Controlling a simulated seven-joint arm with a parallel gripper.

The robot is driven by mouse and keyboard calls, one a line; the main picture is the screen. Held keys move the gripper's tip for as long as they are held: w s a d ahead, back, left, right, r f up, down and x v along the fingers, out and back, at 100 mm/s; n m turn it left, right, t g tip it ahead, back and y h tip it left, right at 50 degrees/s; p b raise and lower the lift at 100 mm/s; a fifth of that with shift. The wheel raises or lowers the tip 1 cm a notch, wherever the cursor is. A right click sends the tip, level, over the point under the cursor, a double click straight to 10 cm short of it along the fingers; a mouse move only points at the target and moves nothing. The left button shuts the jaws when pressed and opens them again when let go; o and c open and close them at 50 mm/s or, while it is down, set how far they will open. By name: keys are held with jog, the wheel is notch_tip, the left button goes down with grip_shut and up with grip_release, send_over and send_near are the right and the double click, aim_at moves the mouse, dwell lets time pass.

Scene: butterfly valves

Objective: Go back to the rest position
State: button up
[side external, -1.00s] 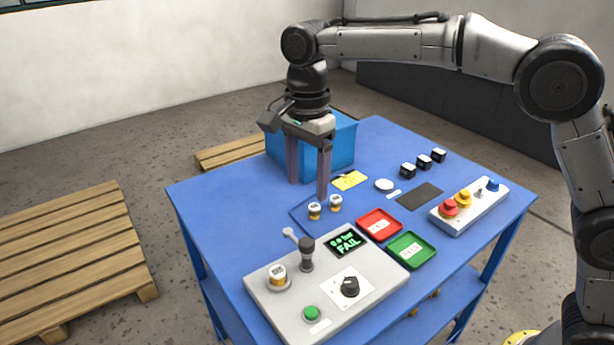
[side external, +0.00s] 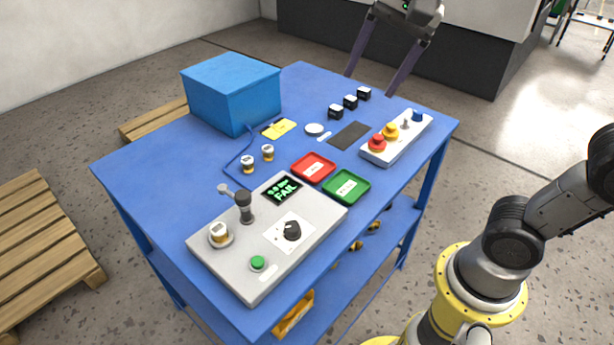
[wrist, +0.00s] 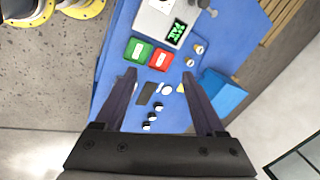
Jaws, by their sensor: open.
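My gripper (side external: 371,81) is open and empty, raised above the far right edge of the blue table (side external: 140,165). In the wrist view my gripper (wrist: 158,85) shows both fingers spread wide with nothing between them but the table far below. On the table, a grey test panel (side external: 225,270) carries one valve (side external: 219,234) in its round seat, and its display (side external: 282,190) reads FAIL in green. Two more valves (side external: 247,164) (side external: 267,152) stand inside a blue outlined area. The red tray (side external: 313,168) and the green tray (side external: 346,186) hold no valves, only white labels.
A blue box (side external: 231,95) stands at the table's back left. Several black blocks (side external: 350,102) and a control box with red and yellow buttons (side external: 400,140) are on the right side. A wooden pallet (side external: 40,230) lies on the floor at left. The air around my gripper is clear.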

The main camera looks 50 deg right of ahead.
jog(key=s+d+f+n+t, duration=0.1)
jog(key=s+d+f+n, duration=0.2)
jog(key=s+f+n, duration=0.8)
jog(key=shift+f+n+t, duration=0.3)
jog(key=shift+n, duration=1)
